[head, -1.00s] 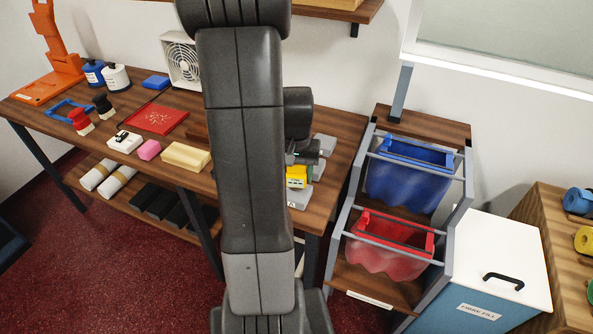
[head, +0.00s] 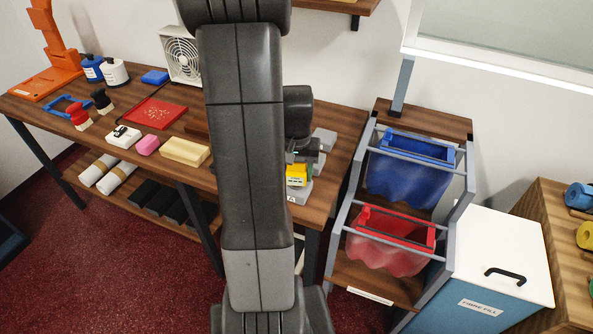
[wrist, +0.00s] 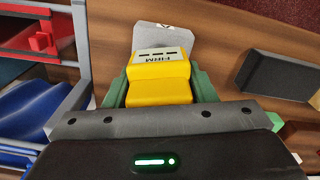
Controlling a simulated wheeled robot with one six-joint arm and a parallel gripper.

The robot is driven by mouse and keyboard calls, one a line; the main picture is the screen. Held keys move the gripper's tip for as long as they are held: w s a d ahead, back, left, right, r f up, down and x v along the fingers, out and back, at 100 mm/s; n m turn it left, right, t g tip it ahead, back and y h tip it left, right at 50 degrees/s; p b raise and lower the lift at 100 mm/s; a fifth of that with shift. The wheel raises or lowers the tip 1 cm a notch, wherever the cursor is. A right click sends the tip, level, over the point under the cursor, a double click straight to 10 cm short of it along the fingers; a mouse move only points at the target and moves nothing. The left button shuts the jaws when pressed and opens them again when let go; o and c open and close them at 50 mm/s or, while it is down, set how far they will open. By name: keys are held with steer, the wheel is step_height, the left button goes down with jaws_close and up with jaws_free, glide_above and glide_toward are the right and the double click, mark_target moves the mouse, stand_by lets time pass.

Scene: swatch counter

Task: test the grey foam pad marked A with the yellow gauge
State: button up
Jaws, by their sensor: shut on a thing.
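My gripper (wrist: 160,95), with green fingers, is shut on the yellow gauge (wrist: 160,82), one finger on each side of it. The gauge's pale face shows dark bars and the word FIRM. The grey foam pad marked A (wrist: 182,38) lies on the wooden counter beyond and partly under the gauge, its label showing. In the head view the gauge (head: 297,174) is above the pad (head: 301,192), near the counter's right front edge. The underside of the gauge is hidden, so I cannot tell whether it presses on the pad. My arm hides part of the counter.
A dark block (wrist: 285,75) lies to the right in the wrist view. Right of the counter stands a rack with a blue bag (head: 408,178) and a red bag (head: 385,248). A yellow block (head: 185,152) and red tray (head: 155,114) lie left of my arm.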

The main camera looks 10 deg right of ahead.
steer(key=shift+f+b, duration=0.4)
steer(key=shift+f, duration=0.15)
stand_by(1.1)
steer(key=shift+r, duration=0.1)
step_height(320, 180, up, 7)
steer(key=p, duration=0.5)
stand_by(0.3)
stand_by(0.8)
